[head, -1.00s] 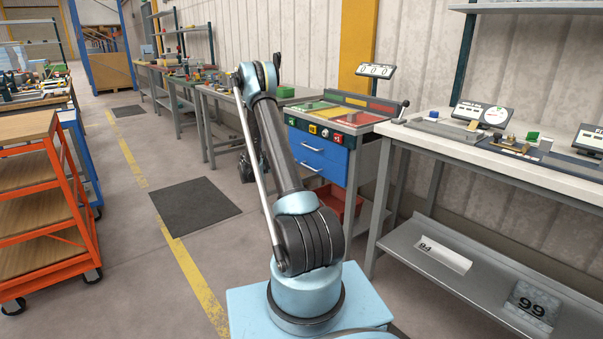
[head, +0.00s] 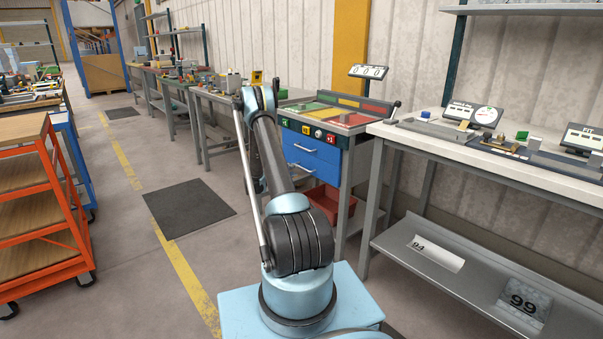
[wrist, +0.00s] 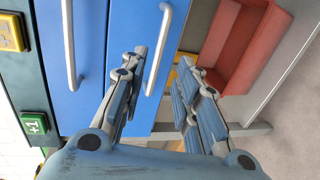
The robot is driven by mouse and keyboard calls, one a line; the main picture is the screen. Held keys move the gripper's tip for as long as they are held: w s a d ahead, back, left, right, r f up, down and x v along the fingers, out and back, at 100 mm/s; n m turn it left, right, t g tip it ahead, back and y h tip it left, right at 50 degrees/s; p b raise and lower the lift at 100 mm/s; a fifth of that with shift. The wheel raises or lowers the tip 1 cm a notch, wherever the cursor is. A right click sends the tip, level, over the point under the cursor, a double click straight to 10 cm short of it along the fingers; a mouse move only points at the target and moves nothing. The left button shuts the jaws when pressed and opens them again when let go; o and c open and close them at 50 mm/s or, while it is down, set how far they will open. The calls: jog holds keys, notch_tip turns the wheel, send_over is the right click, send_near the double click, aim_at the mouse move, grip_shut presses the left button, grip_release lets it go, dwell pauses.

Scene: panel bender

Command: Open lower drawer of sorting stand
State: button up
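The sorting stand (head: 344,146) is right of my arm in the head view. It has two shut blue drawers, one above the other, with pale bar handles. The upper drawer (head: 325,150) and lower drawer (head: 322,170) are partly behind my arm. The wrist view is turned sideways: the upper drawer's handle (wrist: 69,45) is at left, the lower drawer's handle (wrist: 157,50) near the middle. My gripper (wrist: 163,58) is open. The lower handle appears between its fingertips; contact cannot be told. The gripper is mostly hidden behind my arm in the head view.
A red bin (head: 326,204) sits below the drawers; it also shows in the wrist view (wrist: 228,45). A long workbench (head: 480,160) stands close on the right. An orange shelf cart (head: 38,215) is at left. The floor around the dark mat (head: 188,206) is clear.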

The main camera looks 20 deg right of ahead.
jog(key=x, duration=0.8)
jog(key=shift+d, duration=0.4)
